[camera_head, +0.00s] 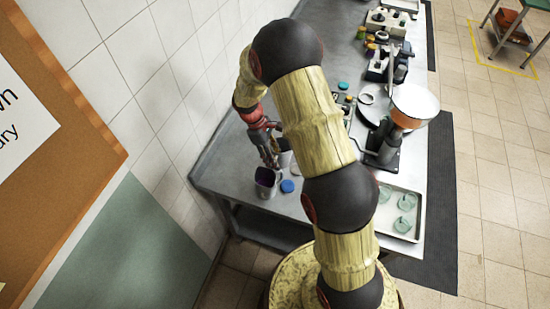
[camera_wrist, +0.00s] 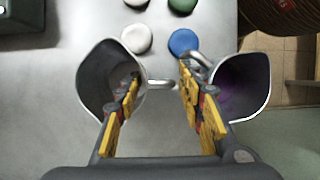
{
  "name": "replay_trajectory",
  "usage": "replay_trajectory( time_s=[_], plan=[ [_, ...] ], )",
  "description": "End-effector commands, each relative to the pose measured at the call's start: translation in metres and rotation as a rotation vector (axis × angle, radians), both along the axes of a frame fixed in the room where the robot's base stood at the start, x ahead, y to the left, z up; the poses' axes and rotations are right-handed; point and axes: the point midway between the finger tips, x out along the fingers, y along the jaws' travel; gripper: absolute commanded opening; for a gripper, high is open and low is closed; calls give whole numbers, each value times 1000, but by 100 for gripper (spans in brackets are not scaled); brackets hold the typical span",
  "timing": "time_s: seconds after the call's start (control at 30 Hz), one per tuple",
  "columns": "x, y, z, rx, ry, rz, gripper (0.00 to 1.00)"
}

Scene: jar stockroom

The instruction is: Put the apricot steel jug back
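Two steel jugs with open tops stand on the steel bench. In the wrist view the left jug (camera_wrist: 95,85) has a grey inside and its handle points right, into the gap between my fingers. The right jug (camera_wrist: 250,85) has a purple inside and its handle lies by my right finger. The purple-lined jug also shows in the head view (camera_head: 266,184); the other jug (camera_head: 285,158) is partly hidden behind my gripper. No apricot colour shows on either jug. My gripper (camera_wrist: 160,82) is open, pointing down between the jugs, with nothing clasped.
White (camera_wrist: 137,38), green (camera_wrist: 183,5) and blue (camera_wrist: 183,42) round lids lie near the jugs. A tray of glass jars (camera_head: 412,235) and a machine with an orange-rimmed bowl (camera_head: 415,105) stand to the right. The tiled wall is close on the left.

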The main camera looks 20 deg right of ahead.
Motion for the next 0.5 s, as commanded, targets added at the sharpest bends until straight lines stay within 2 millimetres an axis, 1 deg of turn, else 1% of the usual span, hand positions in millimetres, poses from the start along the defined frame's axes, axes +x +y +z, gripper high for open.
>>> replay_trajectory(
  time_s=[0.17, 0.4, 0.5],
  plan=[
    [10, 6, 26, 0, -6, 2, 39],
    [25, 18, 72, 1, -5, 2, 39],
    [31, 22, 88, 0, -6, 1, 39]
  ],
)
